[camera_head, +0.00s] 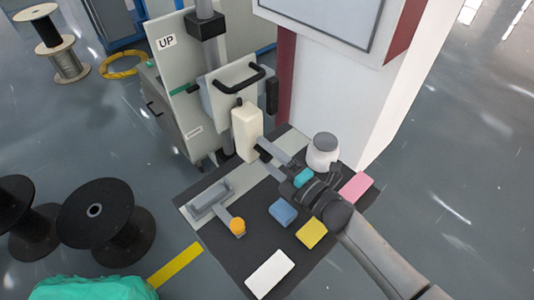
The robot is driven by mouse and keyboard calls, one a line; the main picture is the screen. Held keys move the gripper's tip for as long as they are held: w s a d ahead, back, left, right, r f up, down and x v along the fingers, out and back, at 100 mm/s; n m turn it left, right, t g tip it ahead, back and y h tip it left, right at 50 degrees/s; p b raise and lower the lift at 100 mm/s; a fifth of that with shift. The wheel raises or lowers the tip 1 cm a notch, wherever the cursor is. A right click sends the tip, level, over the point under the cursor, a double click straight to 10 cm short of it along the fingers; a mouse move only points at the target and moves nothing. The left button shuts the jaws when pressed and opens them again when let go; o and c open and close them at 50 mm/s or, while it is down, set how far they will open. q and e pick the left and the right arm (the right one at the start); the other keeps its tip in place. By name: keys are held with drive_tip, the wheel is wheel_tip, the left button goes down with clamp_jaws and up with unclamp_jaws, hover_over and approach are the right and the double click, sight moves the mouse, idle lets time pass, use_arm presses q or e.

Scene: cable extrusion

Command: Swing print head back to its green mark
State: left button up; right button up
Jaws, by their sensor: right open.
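A green mark (180,91) shows as a short strip on the upright grey panel marked "UP". A grey plate with a black handle (240,79) stands to the right of the mark. A cream upright block (247,131) is below the handle and looks like the print head, though I cannot be sure. My right gripper (263,158) comes from the lower right, with its fingers apart and pointing at the block's lower right side. I cannot tell whether a finger touches the block. My left gripper is not in view.
A dark mat (255,240) holds a blue block (283,212), a yellow block (312,233), a white block (270,274), a pink block (356,187) and an orange knob (237,226). A white cabinet (335,100) stands behind my right gripper. Black reels (97,211) stand left.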

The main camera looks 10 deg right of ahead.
drive_tip(key=v, duration=1.5)
drive_tip(key=shift+b, duration=0.35)
drive_tip(key=shift+s, duration=0.1)
